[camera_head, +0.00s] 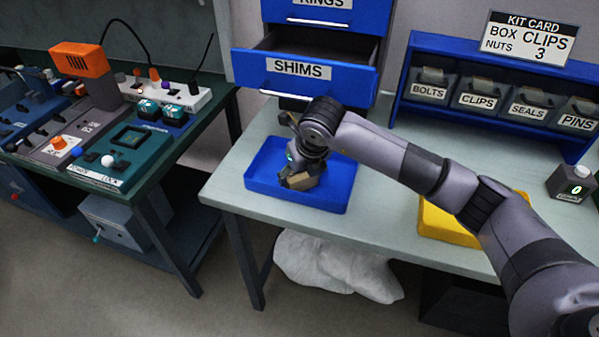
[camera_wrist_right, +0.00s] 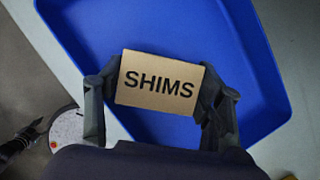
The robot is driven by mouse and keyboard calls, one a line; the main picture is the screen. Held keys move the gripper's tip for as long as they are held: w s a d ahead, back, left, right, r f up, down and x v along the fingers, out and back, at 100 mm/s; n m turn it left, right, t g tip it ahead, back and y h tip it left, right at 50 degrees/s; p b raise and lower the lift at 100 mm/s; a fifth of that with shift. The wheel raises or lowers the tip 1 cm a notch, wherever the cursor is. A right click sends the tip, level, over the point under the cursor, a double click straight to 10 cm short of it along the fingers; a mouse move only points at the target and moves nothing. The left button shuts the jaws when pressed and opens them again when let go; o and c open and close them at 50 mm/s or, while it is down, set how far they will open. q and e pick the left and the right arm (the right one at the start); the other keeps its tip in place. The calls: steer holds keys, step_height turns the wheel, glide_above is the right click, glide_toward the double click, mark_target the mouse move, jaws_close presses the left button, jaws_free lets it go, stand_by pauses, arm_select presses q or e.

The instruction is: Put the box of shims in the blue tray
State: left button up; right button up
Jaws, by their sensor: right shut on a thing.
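The box of shims (camera_wrist_right: 158,84) is a small tan carton with SHIMS printed in black on the face toward the right wrist camera. My right gripper (camera_wrist_right: 158,92) is shut on it, one finger at each end. In the head view the box (camera_head: 297,182) shows under my right gripper (camera_head: 300,177), over the blue tray (camera_head: 325,203). The blue tray (camera_wrist_right: 250,75) surrounds most of the box in the wrist view and looks otherwise empty. I cannot tell whether the box touches the tray floor. My left gripper is not in view in the head view.
An open drawer marked SHIMS (camera_head: 305,75) juts out behind the tray. A yellow tray (camera_head: 440,226) lies to the right, partly behind my arm. A blue rack (camera_head: 405,85) of labelled bins stands at the back right. The table's front edge is close to the blue tray.

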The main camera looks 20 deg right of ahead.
steer(key=shift+f, duration=0.3)
steer(key=o, duration=0.9)
steer(key=shift+f, duration=0.1)
steer(key=shift+r, duration=0.3)
steer(key=b+v, duration=0.1)
steer(key=v, duration=1)
steer(key=shift+s+d+r, duration=0.15)
steer(key=shift+s+r, duration=0.05)
steer(key=shift+r, duration=0.1)
